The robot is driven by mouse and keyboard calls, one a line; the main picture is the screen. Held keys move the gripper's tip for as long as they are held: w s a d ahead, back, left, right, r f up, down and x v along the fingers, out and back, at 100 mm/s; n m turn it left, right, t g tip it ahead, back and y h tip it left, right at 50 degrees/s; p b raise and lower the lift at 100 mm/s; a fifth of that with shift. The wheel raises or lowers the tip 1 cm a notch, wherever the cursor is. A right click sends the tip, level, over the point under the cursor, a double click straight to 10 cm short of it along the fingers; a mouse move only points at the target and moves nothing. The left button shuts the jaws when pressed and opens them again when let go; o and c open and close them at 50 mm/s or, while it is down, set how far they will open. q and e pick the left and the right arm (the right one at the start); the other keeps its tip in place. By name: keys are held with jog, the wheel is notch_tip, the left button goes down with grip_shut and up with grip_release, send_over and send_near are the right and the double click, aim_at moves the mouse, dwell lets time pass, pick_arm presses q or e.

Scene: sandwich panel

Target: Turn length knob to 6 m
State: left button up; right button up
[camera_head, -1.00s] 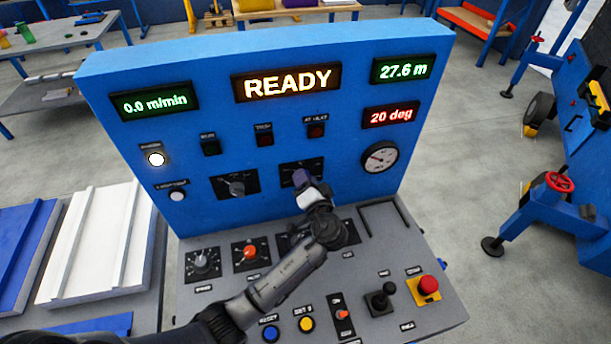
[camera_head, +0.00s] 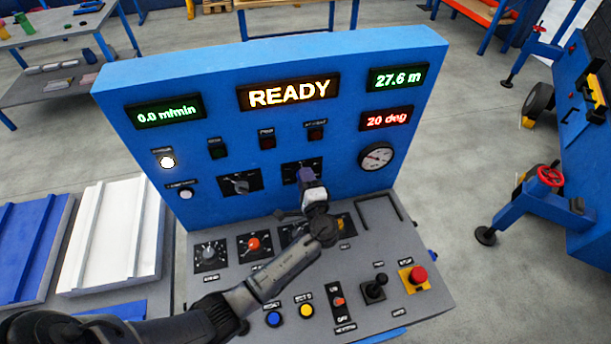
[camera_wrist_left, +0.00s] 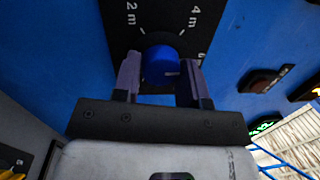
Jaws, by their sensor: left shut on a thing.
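The length knob (camera_wrist_left: 160,66) is blue and round, on a black dial plate marked 2 m, 4 m and a partly hidden 6 in the left wrist view. A short pale mark shows on the knob's lower right. My left gripper (camera_head: 306,176) is at the right-hand dial plate (camera_head: 289,172) on the upright blue panel and hides most of it in the head view. Its two purple fingers are shut on the knob, one on each side. My right gripper is not in view.
The sloping grey desk below the dials carries a red-orange knob (camera_head: 253,244), a yellow knob (camera_head: 343,222), a joystick (camera_head: 375,287) and a red stop button (camera_head: 417,275). Lit displays (camera_head: 289,92) read READY, 0.0 m/min, 27.6 m and 20 deg.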

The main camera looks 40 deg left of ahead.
pick_arm(q)
jog(key=shift+m, duration=0.3)
dwell(0.4)
jog(key=o, duration=0.9)
jog(key=v, duration=1.3)
jog(key=shift+s+d, duration=0.3)
